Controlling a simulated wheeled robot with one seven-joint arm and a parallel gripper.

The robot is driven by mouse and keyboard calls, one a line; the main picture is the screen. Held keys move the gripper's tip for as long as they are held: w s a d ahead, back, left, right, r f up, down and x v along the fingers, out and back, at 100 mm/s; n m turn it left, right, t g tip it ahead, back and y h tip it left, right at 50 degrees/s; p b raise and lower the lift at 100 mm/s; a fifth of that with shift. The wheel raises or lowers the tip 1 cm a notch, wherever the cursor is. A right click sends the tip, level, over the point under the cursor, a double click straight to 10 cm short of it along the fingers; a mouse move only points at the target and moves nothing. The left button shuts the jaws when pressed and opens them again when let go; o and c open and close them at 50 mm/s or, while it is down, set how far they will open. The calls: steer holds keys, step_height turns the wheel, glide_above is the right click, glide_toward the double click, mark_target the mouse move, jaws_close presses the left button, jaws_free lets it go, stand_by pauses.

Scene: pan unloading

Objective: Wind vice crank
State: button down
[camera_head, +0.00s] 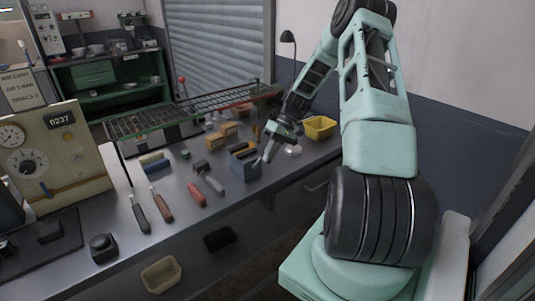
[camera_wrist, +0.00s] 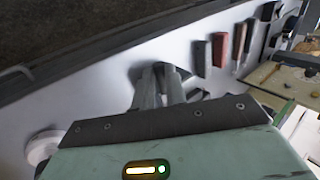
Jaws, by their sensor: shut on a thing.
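A small blue-grey vice (camera_head: 244,166) stands near the front edge of the grey bench, towards its right part. My gripper (camera_head: 268,153) is at the right side of the vice, reaching down from above. In the wrist view my gripper's fingers (camera_wrist: 161,85) are close together, pointing away over the pale bench top. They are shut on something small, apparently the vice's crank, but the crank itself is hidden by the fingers.
Red-handled (camera_head: 197,194) and brown-handled (camera_head: 161,205) tools lie left of the vice on the bench (camera_head: 120,235). A yellow bin (camera_head: 319,127) stands to the right. A wire rack (camera_head: 190,110) runs behind. A dial panel (camera_head: 52,155) stands at left.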

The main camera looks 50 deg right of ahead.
steer(key=shift+s+d+f+t+y+b, duration=0.1)
steer(key=shift+d+f+t+y+b, duration=0.15)
steer(key=shift+d+f+y+b, duration=0.5)
steer(key=shift+s+d+f+t+y+b, duration=0.1)
steer(key=shift+f+t+y+b, duration=0.2)
steer(key=shift+y, duration=0.85)
steer(key=c, duration=1.4)
jaws_free()
steer(key=shift+c, duration=0.2)
steer(key=b+v, duration=0.4)
steer(key=v, duration=1.3)
steer(key=shift+d+b, duration=0.25)
steer(key=shift+b, duration=0.1)
steer(key=shift+w, duration=0.15)
